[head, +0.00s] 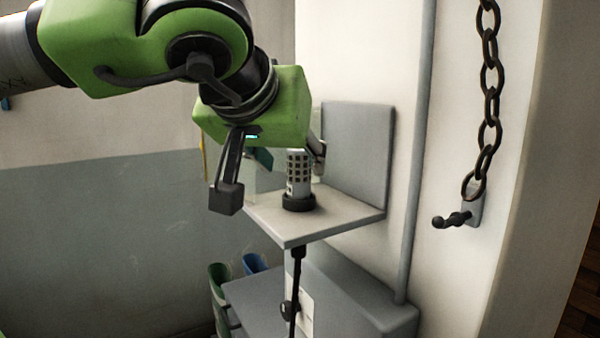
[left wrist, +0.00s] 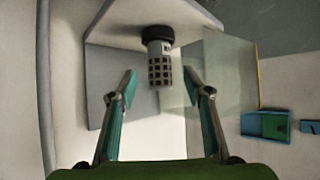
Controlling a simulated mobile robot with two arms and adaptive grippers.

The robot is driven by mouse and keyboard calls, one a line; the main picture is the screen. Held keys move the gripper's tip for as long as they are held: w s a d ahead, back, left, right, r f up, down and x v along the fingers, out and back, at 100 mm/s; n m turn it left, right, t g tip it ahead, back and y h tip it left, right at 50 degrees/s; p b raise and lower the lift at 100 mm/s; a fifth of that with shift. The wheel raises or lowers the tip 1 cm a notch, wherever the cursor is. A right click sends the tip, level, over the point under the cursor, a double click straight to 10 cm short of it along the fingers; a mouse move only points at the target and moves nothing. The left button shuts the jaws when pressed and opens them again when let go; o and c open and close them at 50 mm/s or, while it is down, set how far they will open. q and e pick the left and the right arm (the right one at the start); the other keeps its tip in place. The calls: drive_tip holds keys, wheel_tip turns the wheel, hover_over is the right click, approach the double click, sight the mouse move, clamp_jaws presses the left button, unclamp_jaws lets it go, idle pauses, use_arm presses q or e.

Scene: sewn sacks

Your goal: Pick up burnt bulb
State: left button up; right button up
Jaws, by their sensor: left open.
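The bulb (head: 298,172) is a white cylinder with a grid of dark squares. It stands upright in a black round base (head: 299,202) on a small grey shelf (head: 340,222). My left gripper (head: 272,177) is open, with one finger to the left of the bulb and the other partly hidden behind its upper right side. In the left wrist view the bulb (left wrist: 159,65) shows between the two spread fingertips (left wrist: 160,75), with clear gaps on both sides. Neither finger appears to touch it. My right gripper is not in view.
A grey upright panel (head: 358,150) stands behind the shelf. A clear pane (left wrist: 228,75) is beside the bulb. A grey cabinet (head: 350,300) is below, with green (head: 219,285) and blue (head: 254,263) containers. A chain (head: 489,100) hangs at the right by a pipe (head: 418,150).

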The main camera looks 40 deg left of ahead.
sight(295, 166)
use_arm(q)
drive_tip(key=shift+p+x, duration=0.45)
drive_tip(key=shift+x, duration=0.55)
drive_tip(key=p+x, duration=0.1)
drive_tip(key=x, duration=0.2)
drive_tip(key=shift+w+a, duration=0.2)
drive_tip(key=shift+w, duration=0.05)
drive_tip(key=shift+w+a+f, duration=0.1)
drive_tip(key=shift+w+f, duration=0.1)
drive_tip(key=shift+w, duration=0.05)
drive_tip(key=shift+s+r, duration=0.1)
drive_tip(key=shift+s, duration=0.1)
drive_tip(key=c, duration=0.9)
drive_tip(key=shift+w, duration=0.1)
drive_tip(key=c, duration=0.3)
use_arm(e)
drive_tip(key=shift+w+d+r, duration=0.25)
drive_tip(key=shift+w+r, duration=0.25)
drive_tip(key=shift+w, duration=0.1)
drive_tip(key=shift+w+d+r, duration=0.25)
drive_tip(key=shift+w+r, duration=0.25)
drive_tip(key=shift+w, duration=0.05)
